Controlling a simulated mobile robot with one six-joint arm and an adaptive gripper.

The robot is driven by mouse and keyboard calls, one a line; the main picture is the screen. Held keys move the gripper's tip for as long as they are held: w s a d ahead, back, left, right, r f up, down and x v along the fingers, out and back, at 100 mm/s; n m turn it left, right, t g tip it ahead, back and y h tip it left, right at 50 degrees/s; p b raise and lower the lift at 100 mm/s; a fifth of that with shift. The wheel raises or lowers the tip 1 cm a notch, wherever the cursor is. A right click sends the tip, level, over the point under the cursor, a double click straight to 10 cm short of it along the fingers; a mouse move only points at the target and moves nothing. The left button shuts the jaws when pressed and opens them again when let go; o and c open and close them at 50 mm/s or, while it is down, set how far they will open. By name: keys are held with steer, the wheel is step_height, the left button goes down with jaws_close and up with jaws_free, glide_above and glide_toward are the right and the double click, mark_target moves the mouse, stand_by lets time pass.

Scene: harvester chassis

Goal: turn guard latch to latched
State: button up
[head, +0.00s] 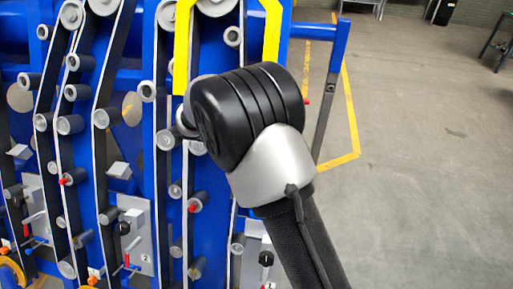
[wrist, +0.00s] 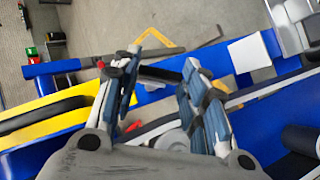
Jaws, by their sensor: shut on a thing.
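My gripper (wrist: 162,70) shows in the wrist view with its two blue-and-grey fingers standing apart, shut on a dark bar. This bar (wrist: 161,75) spans the gap between the fingertips and looks like the guard latch, though its full shape and angle are hidden by the fingers. In the head view my black and silver wrist covers the gripper and whatever it holds. A yellow guard frame (head: 271,35) stands just above and behind my wrist. It seems to be the yellow piece (wrist: 70,108) at the left of the wrist view.
A blue beam (head: 318,30) with a dark grey strut (head: 327,120) projects on the right. Left are blue chassis panels with belts, rollers and red-handled levers (head: 127,258). Open concrete floor (head: 420,150) with a yellow line (head: 352,120) lies to the right.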

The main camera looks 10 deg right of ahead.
steer(key=n+h+b, duration=0.1)
steer(key=n+t+h+b, duration=0.1)
steer(key=n, duration=0.1)
steer(key=shift+a+f, duration=0.15)
steer(key=shift+f, duration=0.15)
steer(key=shift+s+n+t+h+b, duration=0.1)
steer(key=shift+n+t+h+b, duration=0.35)
steer(key=shift+n+b, duration=0.4)
steer(key=shift+n, duration=0.25)
steer(key=o, duration=1.1)
steer(key=shift+c, duration=0.2)
steer(key=shift+a, duration=0.1)
steer(key=v, duration=1.2)
steer(key=shift+s, duration=0.1)
